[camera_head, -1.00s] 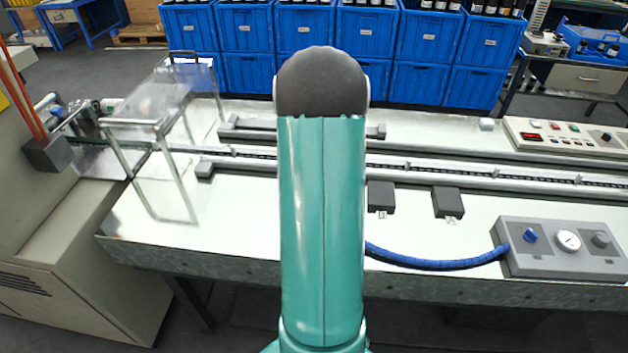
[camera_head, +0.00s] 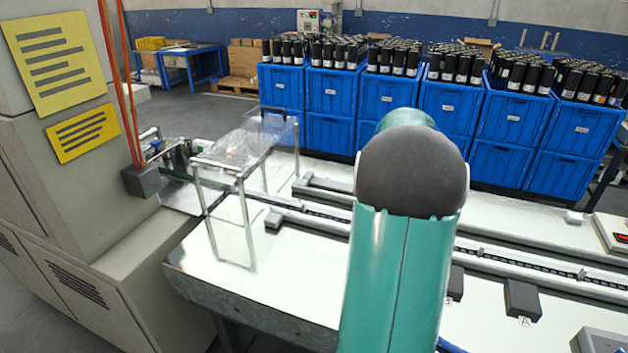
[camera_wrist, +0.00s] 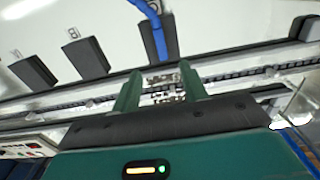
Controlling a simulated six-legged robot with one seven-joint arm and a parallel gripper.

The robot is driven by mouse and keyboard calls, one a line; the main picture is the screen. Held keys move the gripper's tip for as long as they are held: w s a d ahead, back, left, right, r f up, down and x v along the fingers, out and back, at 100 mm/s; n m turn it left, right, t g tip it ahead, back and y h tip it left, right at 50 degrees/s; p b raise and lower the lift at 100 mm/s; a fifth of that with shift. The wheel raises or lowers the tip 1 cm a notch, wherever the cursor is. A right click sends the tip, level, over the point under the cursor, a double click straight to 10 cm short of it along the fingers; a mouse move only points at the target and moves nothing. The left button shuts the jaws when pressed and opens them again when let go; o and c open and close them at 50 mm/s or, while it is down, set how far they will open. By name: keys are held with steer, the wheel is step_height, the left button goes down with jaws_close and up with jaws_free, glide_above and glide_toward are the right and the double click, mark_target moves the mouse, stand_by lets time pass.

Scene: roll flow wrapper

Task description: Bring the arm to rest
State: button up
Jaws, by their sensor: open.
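My gripper (camera_wrist: 160,86) shows in the wrist view with its two green fingers apart and nothing between them. It is over the conveyor chain (camera_wrist: 220,78) of the flow wrapper, and the height above it is unclear. In the head view my teal arm rises in front of the machine table (camera_head: 300,275) and hides its middle part; the gripper itself is hidden there. Black blocks with small tags, one of them (camera_wrist: 88,57), stand on the white table in the wrist view.
A clear guard on a metal frame (camera_head: 240,172) stands over the chain, left of my arm. The beige machine cabinet (camera_head: 75,215) is at the left. Blue crates (camera_head: 388,97) with dark bottles stand behind the table. A control panel (camera_head: 615,233) is at the right edge.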

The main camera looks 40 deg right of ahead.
steer(key=w+a+r+n+t, duration=0.1)
steer(key=w+a+r+n, duration=0.15)
steer(key=a, duration=0.65)
steer(key=w+a+r+n+t+h, duration=0.15)
steer(key=a+r, duration=0.25)
steer(key=a, duration=0.4)
steer(key=w+a+r+n, duration=0.2)
steer(key=w+a+r, duration=0.1)
steer(key=a, duration=0.6)
steer(key=s+a+n+t, duration=0.1)
steer(key=s+a+n, duration=0.2)
steer(key=a, duration=0.7)
steer(key=s+a+n+t+y, duration=0.1)
steer(key=s+a+n, duration=0.3)
steer(key=a, duration=0.6)
steer(key=shift+s+t, duration=0.55)
steer(key=shift+s, duration=0.45)
